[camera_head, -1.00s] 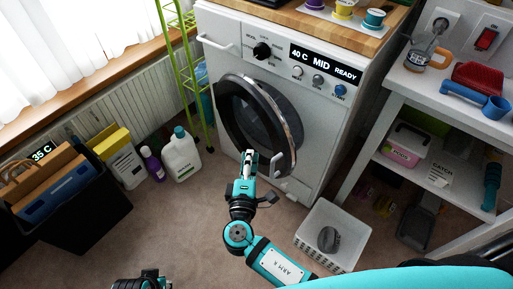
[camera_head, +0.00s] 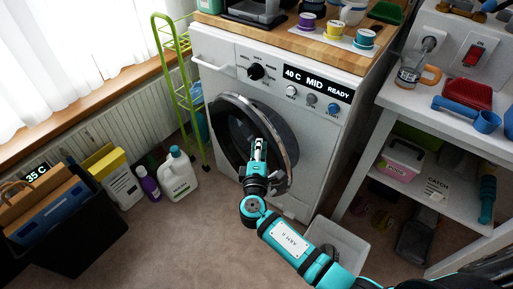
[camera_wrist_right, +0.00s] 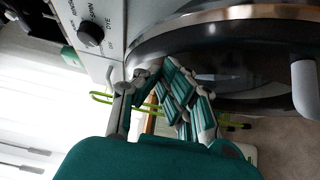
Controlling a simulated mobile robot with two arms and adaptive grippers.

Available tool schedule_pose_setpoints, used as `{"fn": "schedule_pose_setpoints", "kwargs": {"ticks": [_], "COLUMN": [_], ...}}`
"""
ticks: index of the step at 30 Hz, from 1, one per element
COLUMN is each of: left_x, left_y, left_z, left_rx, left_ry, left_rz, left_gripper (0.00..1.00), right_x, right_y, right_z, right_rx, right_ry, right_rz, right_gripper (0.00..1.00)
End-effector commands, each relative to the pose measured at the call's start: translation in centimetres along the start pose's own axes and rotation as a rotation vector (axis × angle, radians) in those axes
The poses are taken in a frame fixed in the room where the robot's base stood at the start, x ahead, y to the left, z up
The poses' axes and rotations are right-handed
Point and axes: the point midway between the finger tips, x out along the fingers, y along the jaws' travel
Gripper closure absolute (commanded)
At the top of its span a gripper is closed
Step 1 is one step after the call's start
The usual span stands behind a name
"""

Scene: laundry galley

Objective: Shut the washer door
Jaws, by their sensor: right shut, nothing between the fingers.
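The white washer (camera_head: 215,70) stands at the back centre. Its round door (camera_head: 222,128), dark with a chrome rim, appears ajar, its right side standing out from the front. A pale handle (camera_head: 281,187) shows at the door's lower right. My right gripper (camera_head: 259,147) is shut and empty, in front of the door's lower middle, covering part of the glass. In the right wrist view the shut fingers (camera_wrist_right: 160,75) are close to the door's rim (camera_wrist_right: 220,14), with the handle (camera_wrist_right: 304,88) at the right. I cannot tell whether they touch the door. My left gripper is out of view.
A pale basket (camera_head: 340,240) stands on the floor beside my right arm. A white shelf table (camera_head: 425,100) is at the right. A green rack (camera_head: 183,95), a white jug (camera_head: 178,178) and a black bin (camera_head: 75,240) stand left. Floor is clear at centre left.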

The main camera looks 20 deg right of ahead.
Motion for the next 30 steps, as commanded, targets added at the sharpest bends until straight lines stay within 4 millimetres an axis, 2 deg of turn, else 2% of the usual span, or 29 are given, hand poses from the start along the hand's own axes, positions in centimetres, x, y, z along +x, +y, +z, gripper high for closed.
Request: {"fn": "schedule_pose_setpoints", "kwargs": {"ticks": [6, 11, 15, 17, 30], "left_x": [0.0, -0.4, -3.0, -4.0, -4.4], "left_y": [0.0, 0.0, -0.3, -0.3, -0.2], "left_z": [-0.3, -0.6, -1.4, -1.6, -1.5], "left_rx": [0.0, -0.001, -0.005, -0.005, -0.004], "left_ry": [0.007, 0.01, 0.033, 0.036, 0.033], "left_rz": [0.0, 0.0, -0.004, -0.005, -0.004], "left_gripper": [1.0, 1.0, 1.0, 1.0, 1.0], "right_x": [0.3, 2.2, 4.5, 5.2, 5.2], "right_y": [-0.1, -0.2, -0.3, -0.3, -0.1], "right_z": [0.4, 3.0, 5.5, 6.1, 6.0], "right_rx": [-0.002, -0.007, -0.004, -0.001, 0.0], "right_ry": [0.009, 0.079, 0.128, 0.129, 0.129], "right_rz": [0.001, 0.003, 0.003, 0.001, -0.001], "right_gripper": [1.0, 1.0, 1.0, 1.0, 1.0]}}
